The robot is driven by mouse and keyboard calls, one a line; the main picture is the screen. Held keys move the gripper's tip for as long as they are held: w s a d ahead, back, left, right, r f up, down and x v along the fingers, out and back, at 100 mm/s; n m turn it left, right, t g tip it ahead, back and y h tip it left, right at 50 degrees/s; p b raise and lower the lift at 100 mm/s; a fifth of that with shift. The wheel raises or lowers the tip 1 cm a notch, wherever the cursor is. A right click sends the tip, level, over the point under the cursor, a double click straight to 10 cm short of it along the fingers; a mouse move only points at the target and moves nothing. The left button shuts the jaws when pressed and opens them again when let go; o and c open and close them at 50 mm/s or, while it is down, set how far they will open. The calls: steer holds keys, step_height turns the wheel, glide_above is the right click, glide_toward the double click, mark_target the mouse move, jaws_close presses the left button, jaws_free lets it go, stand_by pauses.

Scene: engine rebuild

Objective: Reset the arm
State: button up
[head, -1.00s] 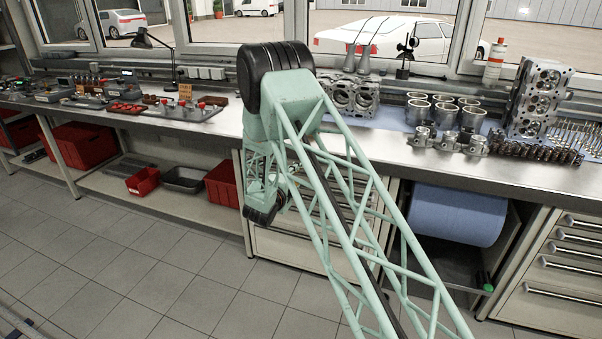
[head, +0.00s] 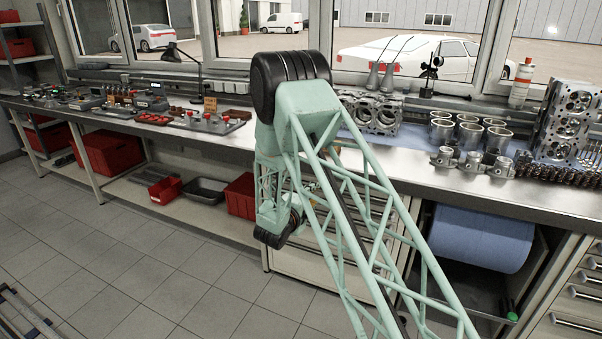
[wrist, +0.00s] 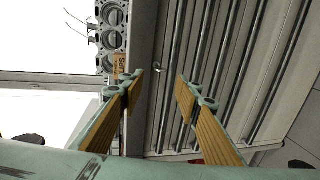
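My gripper (wrist: 158,92) shows in the wrist view with its two yellow-padded fingers spread apart and nothing between them. It hangs in front of the metal drawer cabinet (wrist: 225,60), clear of the bench. In the head view my green lattice arm rises from the lower right to a black-capped elbow above the bench edge, then folds down. The gripper's fingers are hidden behind the arm there.
The workbench (head: 400,160) runs along the windows. An engine block (head: 372,112), several cylinder liners (head: 468,132) and a cylinder head (head: 568,118) stand on it. A blue roll (head: 478,238) hangs below. Red bins (head: 112,150) sit on the lower shelf.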

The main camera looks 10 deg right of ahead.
steer(key=s+d+r+m+g+h, duration=0.2)
steer(key=s+d+r, duration=0.45)
steer(key=r, duration=0.25)
steer(key=s+d+r+m+g+h, duration=0.25)
steer(key=s+d+r, duration=0.25)
steer(key=d+r, duration=0.3)
steer(key=s+d+r+m+g+y, duration=0.15)
steer(key=s+d+r+g, duration=0.35)
steer(key=s, duration=0.6)
steer(key=s+d+r+m+g, duration=0.1)
steer(key=s+d+r+m, duration=0.15)
steer(key=s+r, duration=0.55)
steer(key=s+a+r+m+g+y, duration=0.2)
steer(key=s+m+y, duration=0.15)
steer(key=s, duration=2.15)
steer(key=s+a+r+t+y, duration=0.1)
steer(key=s+a+t+y, duration=0.2)
steer(key=s+a+y, duration=0.4)
steer(key=shift+s+a+r+p, duration=0.15)
steer(key=shift+s+a+p, duration=0.2)
steer(key=shift+s+a, duration=4.1)
